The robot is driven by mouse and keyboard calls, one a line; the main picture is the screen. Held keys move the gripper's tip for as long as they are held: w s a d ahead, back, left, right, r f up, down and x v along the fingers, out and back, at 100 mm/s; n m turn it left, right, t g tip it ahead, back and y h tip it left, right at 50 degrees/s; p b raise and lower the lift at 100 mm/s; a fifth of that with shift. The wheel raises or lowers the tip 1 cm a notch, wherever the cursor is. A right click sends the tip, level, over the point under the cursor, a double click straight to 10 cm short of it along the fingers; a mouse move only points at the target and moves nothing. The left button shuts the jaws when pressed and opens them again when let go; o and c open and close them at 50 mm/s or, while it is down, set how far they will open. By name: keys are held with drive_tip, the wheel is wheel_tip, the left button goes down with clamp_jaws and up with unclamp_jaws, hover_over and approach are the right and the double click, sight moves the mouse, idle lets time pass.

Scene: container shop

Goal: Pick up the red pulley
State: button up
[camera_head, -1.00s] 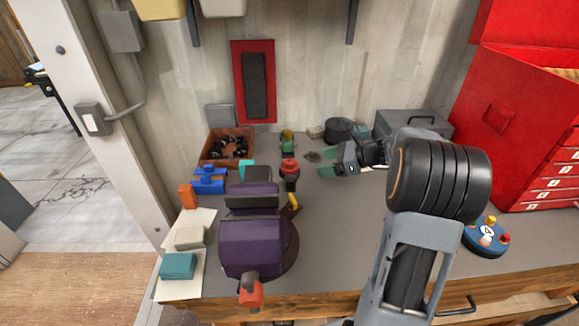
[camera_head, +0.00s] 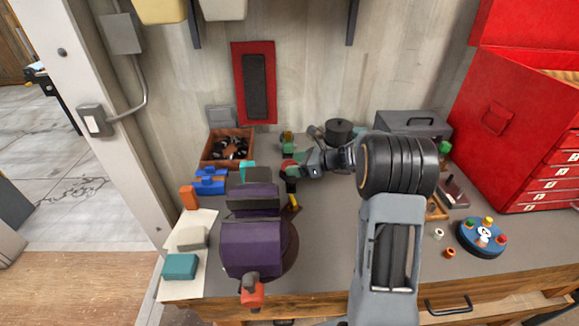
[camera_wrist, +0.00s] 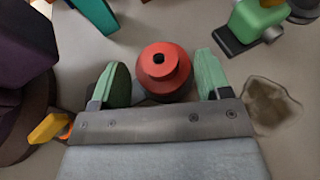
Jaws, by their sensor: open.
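The red pulley (camera_wrist: 164,70) is a round stepped piece with a dark hole in its top. In the wrist view it sits between the two green fingers of my gripper (camera_wrist: 160,82), with a gap on each side. In the head view the red pulley (camera_head: 289,165) shows just left of my gripper (camera_head: 292,164), partly covered by a green finger. A dark piece shows under it there. My gripper is open and holds nothing.
A purple vise (camera_head: 252,245) stands in front and to the left. A brown box of dark parts (camera_head: 205,160) and a blue piece (camera_head: 210,182) lie left. A green-and-black piece (camera_wrist: 258,20) is close behind. A round blue board (camera_head: 470,245) lies right.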

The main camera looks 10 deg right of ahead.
drive_tip(key=shift+x, duration=1.25)
drive_tip(key=c, duration=0.7)
drive_tip(key=shift+o, duration=0.2)
drive_tip(key=shift+r, duration=0.15)
